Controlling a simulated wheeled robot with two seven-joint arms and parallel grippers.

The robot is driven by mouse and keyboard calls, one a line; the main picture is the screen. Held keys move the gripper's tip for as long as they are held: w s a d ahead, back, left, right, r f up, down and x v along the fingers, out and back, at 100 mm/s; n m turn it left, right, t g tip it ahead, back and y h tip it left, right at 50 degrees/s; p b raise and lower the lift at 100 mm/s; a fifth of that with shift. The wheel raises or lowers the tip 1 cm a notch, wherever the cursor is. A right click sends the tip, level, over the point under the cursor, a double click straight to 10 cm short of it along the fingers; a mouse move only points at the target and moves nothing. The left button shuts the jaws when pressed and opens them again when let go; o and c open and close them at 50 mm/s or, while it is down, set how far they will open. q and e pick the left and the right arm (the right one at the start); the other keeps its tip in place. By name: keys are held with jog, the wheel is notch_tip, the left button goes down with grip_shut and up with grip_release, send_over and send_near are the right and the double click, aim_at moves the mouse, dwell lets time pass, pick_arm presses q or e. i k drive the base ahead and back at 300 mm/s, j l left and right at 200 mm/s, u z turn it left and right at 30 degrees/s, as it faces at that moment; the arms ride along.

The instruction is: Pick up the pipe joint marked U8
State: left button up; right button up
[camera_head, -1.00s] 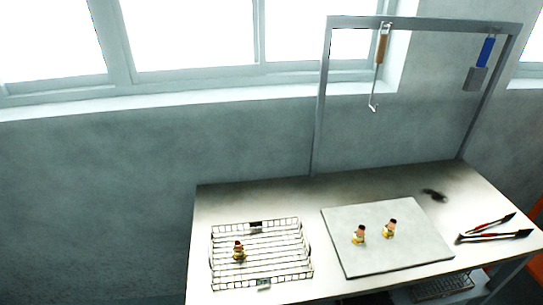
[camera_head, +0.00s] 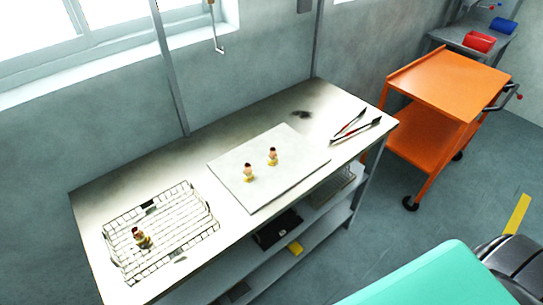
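Small yellow and brown pieces, probably pipe joints, stand on the workbench. One piece (camera_head: 141,238) stands in the wire mesh basket (camera_head: 205,208). Two stand on the pale square board: a left one (camera_head: 249,172) and a right one (camera_head: 272,156). Any markings are too small to read, so I cannot tell which is U8. Neither of my grippers shows in the view.
The metal workbench (camera_head: 110,190) runs along the wall. Tongs (camera_head: 355,130) lie at its right end. Its lower shelves hold a dark box (camera_head: 277,229) and a yellow item (camera_head: 296,248). An orange cart (camera_head: 440,85) stands to the right. A turquoise surface (camera_head: 425,285) fills the bottom right.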

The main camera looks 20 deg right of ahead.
aim_at(273, 161)
jog(key=i+l+u, duration=0.1)
jog(key=l+u, duration=0.4)
jog(key=l, duration=1.95)
